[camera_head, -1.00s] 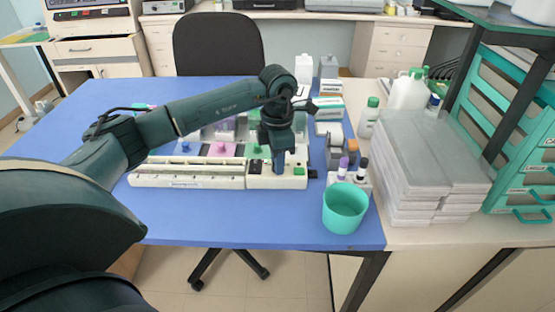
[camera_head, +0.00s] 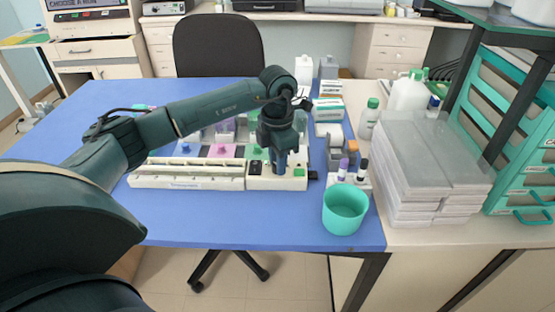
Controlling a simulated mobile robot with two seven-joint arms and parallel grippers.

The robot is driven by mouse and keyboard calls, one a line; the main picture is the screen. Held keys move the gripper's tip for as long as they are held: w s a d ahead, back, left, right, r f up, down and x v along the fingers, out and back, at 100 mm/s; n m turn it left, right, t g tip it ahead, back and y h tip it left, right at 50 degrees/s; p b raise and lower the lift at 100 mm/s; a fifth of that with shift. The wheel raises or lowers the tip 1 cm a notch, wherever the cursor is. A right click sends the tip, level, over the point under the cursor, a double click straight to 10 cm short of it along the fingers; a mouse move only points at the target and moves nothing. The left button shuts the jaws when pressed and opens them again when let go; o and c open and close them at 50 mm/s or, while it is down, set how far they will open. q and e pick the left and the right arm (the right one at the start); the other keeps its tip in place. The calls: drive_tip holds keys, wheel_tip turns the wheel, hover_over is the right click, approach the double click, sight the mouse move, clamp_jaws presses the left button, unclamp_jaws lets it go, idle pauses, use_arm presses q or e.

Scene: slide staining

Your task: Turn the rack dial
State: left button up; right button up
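A long cream staining rack (camera_head: 190,176) lies on the blue table, with a control section (camera_head: 278,183) at its right end. That section carries dark buttons at its left and a green button (camera_head: 299,172) at its right. A small dark knob (camera_head: 313,175) sticks out at its right side. My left gripper (camera_head: 280,170) points down onto the control section, just left of the green button. Its fingertips look close together, but what is between them is hidden. Any dial under the fingers cannot be made out. My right gripper is not in view.
A teal cup (camera_head: 345,208) stands at the table's front right edge. Small vials (camera_head: 343,168) and reagent boxes (camera_head: 329,108) stand right of the rack. Stacked grey-white boxes (camera_head: 425,160) and bottles (camera_head: 408,92) are on the right counter.

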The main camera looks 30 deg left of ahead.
use_arm(q)
drive_tip(key=shift+o, duration=0.7)
wheel_tip(320, 180, up, 13)
drive_tip(key=b, duration=0.1)
idle(0.5)
